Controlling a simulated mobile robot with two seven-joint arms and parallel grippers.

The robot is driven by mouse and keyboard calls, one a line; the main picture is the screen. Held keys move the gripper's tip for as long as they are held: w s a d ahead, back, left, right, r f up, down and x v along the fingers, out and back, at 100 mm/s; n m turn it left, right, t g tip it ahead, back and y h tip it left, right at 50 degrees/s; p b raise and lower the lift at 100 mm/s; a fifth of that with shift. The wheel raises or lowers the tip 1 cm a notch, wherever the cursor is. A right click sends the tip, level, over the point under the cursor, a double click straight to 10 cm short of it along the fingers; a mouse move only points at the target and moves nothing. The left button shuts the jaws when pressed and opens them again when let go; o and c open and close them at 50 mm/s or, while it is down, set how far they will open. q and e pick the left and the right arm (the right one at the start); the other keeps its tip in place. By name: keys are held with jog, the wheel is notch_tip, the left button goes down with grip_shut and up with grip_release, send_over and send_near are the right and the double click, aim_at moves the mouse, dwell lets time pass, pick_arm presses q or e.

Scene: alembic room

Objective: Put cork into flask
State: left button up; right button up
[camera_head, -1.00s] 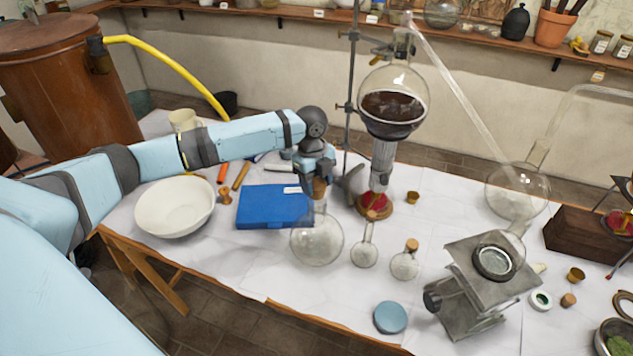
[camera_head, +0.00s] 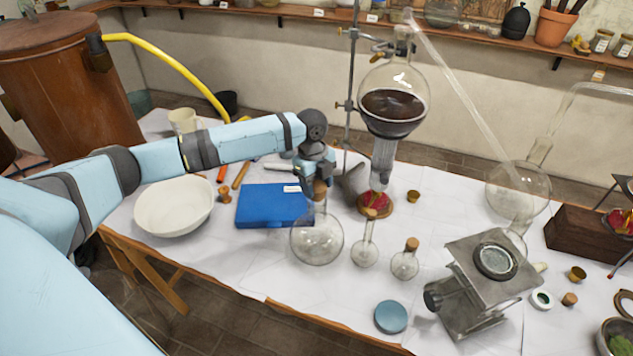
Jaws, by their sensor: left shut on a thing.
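The large clear round flask (camera_head: 317,240) stands on the white-covered table, in front of the blue box. My left gripper (camera_head: 319,181) points down above the flask and is shut on a brown cork (camera_head: 319,189). The cork is at the top of the flask's neck. I cannot tell how deep it sits in the neck. The gripper's fingers partly hide the cork. My right gripper is not in view.
Two small corked flasks (camera_head: 366,252) (camera_head: 405,264) stand just right. A stand holds a large flask of dark liquid (camera_head: 394,103) over a burner behind. A blue box (camera_head: 270,206) and white bowl (camera_head: 174,206) lie left. A metal jack (camera_head: 480,285) stands front right.

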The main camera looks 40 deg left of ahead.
pick_arm(q)
jog(key=shift+f, duration=0.15)
dwell(0.4)
jog(key=shift+f, duration=0.55)
dwell(0.6)
jog(key=shift+p, duration=0.3)
jog(key=shift+p, duration=0.35)
jog(key=shift+f+p, duration=0.3)
dwell(0.8)
jog(key=shift+f, duration=0.15)
dwell(0.6)
jog(key=shift+f, duration=0.25)
dwell(1.0)
